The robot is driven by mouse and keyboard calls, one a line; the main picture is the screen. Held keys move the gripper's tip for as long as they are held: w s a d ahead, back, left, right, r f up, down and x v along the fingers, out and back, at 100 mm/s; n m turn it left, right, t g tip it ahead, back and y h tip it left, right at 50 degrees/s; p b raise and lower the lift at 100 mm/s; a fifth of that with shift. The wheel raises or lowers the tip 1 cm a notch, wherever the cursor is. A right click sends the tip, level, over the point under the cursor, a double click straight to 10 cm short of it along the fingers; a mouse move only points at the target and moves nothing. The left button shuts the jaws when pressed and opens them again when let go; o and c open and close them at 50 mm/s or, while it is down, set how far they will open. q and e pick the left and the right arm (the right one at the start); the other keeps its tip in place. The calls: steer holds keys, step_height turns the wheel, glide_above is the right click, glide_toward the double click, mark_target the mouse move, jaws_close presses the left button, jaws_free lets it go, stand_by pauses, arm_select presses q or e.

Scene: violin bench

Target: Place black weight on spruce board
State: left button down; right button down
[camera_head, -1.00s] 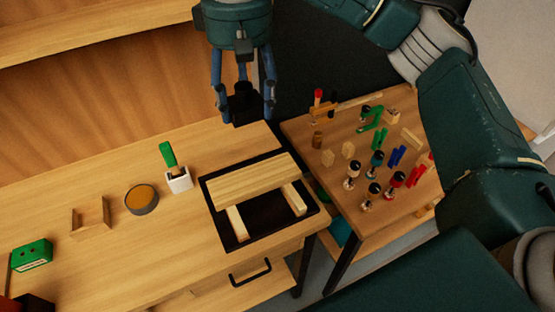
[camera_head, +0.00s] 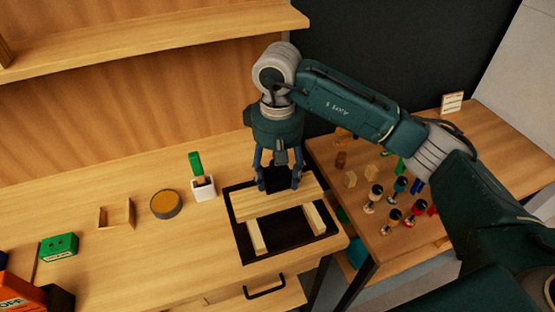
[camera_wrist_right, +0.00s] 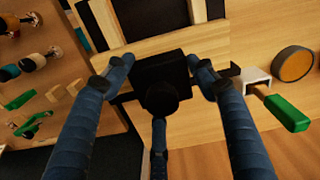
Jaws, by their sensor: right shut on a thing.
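My right gripper (camera_head: 277,186) points down over the far part of the black mat (camera_head: 240,240) and is shut on the black weight (camera_head: 274,176). In the right wrist view the dark weight (camera_wrist_right: 163,80) sits between the blue fingers. The pale spruce board (camera_head: 270,207) lies across two light wooden strips (camera_head: 257,238) on the mat. It also shows in the right wrist view (camera_wrist_right: 150,45), beyond the weight. The weight is at the board's far edge; I cannot tell whether it touches the board. My left gripper is not in view.
A white holder (camera_head: 203,188) with a green-handled tool, a round tin (camera_head: 166,205), a small wooden tray (camera_head: 116,214) and a green box (camera_head: 58,245) stand to the left. A side table (camera_head: 400,243) at the right carries several clamps and small blocks.

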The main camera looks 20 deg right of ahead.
mark_target(278, 185)
steer(key=shift+f+p, duration=0.5)
steer(key=shift+f, duration=1.3)
steer(key=shift+w, duration=0.1)
steer(key=shift+f, duration=0.15)
steer(key=c, duration=0.6)
jaws_free()
steer(key=shift+c, duration=0.2)
